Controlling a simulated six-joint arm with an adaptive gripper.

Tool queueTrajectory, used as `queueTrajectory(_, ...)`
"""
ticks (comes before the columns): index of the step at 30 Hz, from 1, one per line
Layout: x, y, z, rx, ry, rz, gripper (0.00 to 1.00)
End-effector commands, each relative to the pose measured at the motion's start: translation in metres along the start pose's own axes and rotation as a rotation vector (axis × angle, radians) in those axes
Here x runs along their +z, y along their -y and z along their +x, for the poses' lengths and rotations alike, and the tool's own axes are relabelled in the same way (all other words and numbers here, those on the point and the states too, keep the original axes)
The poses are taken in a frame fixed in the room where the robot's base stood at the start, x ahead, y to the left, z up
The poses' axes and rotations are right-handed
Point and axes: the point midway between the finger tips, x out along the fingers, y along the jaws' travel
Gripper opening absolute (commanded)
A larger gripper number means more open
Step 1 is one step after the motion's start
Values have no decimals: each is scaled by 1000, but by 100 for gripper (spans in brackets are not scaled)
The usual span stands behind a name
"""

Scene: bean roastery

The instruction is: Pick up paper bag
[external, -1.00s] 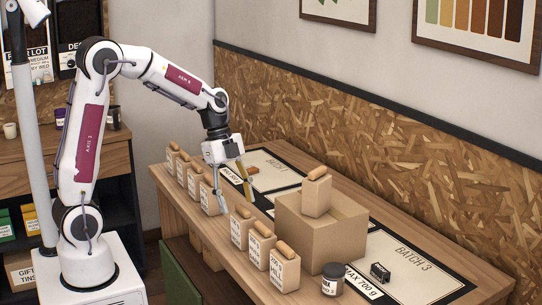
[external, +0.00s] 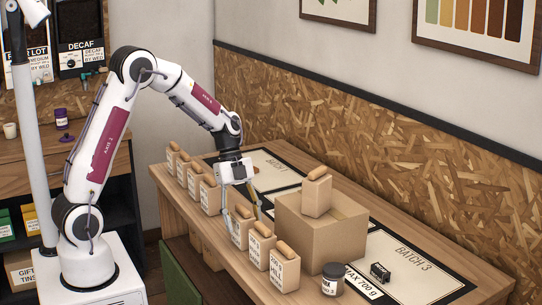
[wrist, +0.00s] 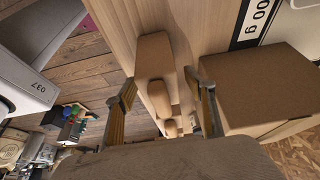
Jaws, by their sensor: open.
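Several kraft paper bags with rolled tops and white labels stand in a row along the table's front edge. My gripper (external: 243,213) is open, with its fingers down around the upper part of one paper bag (external: 240,234), the first of the nearer group. In the wrist view a kraft bag (wrist: 153,52) lies between the two spread fingers (wrist: 164,93), with gaps at the sides. Two more bags (external: 261,245) (external: 284,272) stand nearer the camera, and others (external: 209,196) stand farther back. Another bag (external: 317,194) is on top of the cardboard box.
The cardboard box (external: 305,232) stands just right of the row and close beside one finger in the wrist view (wrist: 265,85). A dark jar (external: 333,278) and a small black object (external: 380,272) are on the table at the right. Marked batch areas (external: 415,258) lie behind.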

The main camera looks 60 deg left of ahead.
Motion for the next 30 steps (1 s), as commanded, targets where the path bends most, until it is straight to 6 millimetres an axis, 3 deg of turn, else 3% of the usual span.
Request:
queueTrajectory(8,0,-1,9,2,-1,-1,54)
queueTrajectory(21,0,-1,46,2,-1,-1,54)
queueTrajectory(30,0,0,50,0,0,-1,54)
